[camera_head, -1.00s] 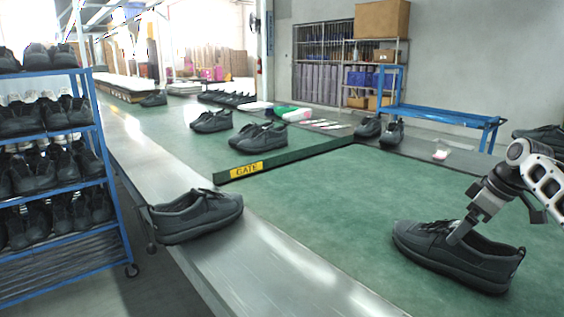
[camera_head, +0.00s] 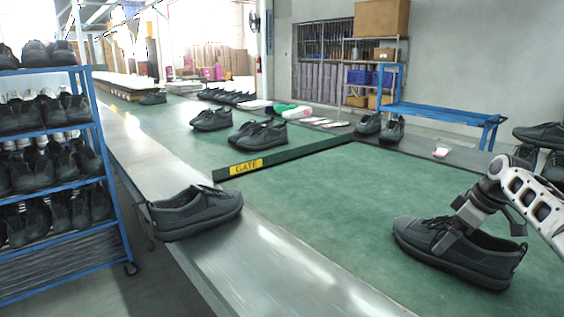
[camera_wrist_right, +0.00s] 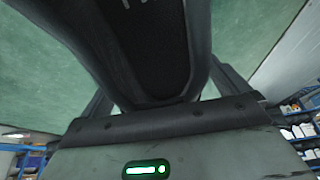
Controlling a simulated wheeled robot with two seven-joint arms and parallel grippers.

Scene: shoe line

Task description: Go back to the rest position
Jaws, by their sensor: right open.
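A black lace-up shoe (camera_head: 480,268) stands on the green belt at the lower right of the head view, toe to the left. My right gripper (camera_head: 478,234) is at this shoe's opening, one finger in front of its near side and the other further right. In the right wrist view, a dark shoe part (camera_wrist_right: 150,45) lies between the two spread fingers; the fingertips are hidden there. The gripper is open, and I cannot tell whether it touches the shoe. My left gripper is not in view.
Another black shoe (camera_head: 196,213) stands on the metal edge at the left. A green bar marked GATE (camera_head: 290,156) crosses the belt, with more shoes beyond. A blue shoe rack (camera_head: 118,205) stands at the left. The green belt (camera_head: 330,205) between the near shoes is clear.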

